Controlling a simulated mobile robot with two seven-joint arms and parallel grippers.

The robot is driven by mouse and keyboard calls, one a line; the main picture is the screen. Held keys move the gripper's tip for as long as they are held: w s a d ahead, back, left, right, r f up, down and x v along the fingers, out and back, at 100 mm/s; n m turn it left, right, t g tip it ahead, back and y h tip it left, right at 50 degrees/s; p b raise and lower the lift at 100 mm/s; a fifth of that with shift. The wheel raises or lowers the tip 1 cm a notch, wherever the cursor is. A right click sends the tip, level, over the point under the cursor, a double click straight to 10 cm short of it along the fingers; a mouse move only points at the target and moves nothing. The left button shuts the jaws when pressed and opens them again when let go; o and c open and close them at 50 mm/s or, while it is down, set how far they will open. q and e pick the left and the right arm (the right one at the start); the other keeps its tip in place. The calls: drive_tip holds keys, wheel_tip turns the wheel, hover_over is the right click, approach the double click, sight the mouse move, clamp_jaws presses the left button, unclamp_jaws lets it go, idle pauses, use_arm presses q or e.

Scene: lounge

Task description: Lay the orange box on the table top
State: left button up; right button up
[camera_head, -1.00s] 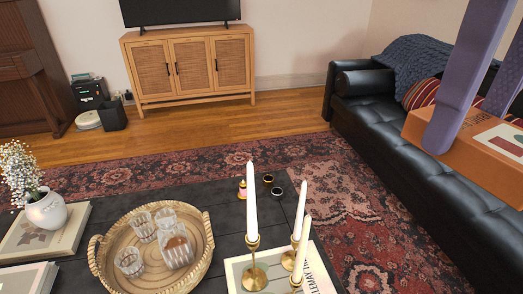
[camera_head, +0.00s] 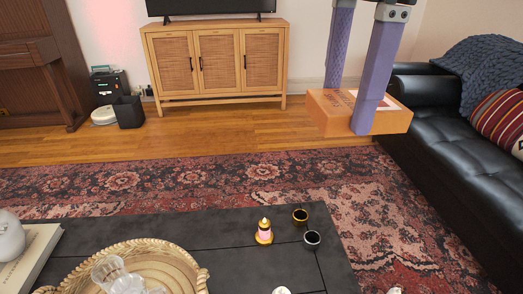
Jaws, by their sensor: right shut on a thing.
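The orange box (camera_head: 332,116) is a flat box held up in the air at the upper right of the head view, with a pale patch on its top. My right gripper (camera_head: 352,112) has purple fingers and is shut on the box, one finger in front of it and one behind. The dark table top (camera_head: 200,228) fills the lower middle of the view, below and nearer than the box. My left gripper is not in view.
On the table stand a round wicker tray (camera_head: 150,246) with glassware, a small pink and gold bottle (camera_head: 264,232), a gold cup (camera_head: 300,216) and a dark cup (camera_head: 312,240). A black sofa (camera_head: 440,135) stands at the right. The table's back middle is clear.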

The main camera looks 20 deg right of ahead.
use_arm(q)
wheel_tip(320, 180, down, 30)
drive_tip(key=b, duration=2.7)
use_arm(e)
drive_tip(key=d+f+n, duration=0.1)
drive_tip(key=f+n, duration=0.5)
drive_tip(key=f, duration=0.9)
drive_tip(key=w+d+f+n, duration=0.1)
drive_tip(key=f+n, duration=0.4)
drive_tip(key=f, duration=1)
drive_tip(key=d+f+n, duration=0.3)
drive_tip(key=f+n, duration=0.3)
drive_tip(key=f, duration=0.9)
drive_tip(key=shift+w+d+f+n, duration=0.15)
drive_tip(key=shift+w+f+n, duration=0.1)
drive_tip(key=shift+f+n, duration=0.05)
use_arm(q)
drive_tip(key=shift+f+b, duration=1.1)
drive_tip(key=shift+b, duration=0.3)
use_arm(e)
drive_tip(key=shift+f, duration=2.1)
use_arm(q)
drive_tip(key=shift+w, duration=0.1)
use_arm(e)
drive_tip(key=shift+f, duration=0.1)
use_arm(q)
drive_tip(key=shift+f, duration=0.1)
use_arm(e)
drive_tip(key=o, duration=1.2)
drive_tip(key=shift+o, duration=0.2)
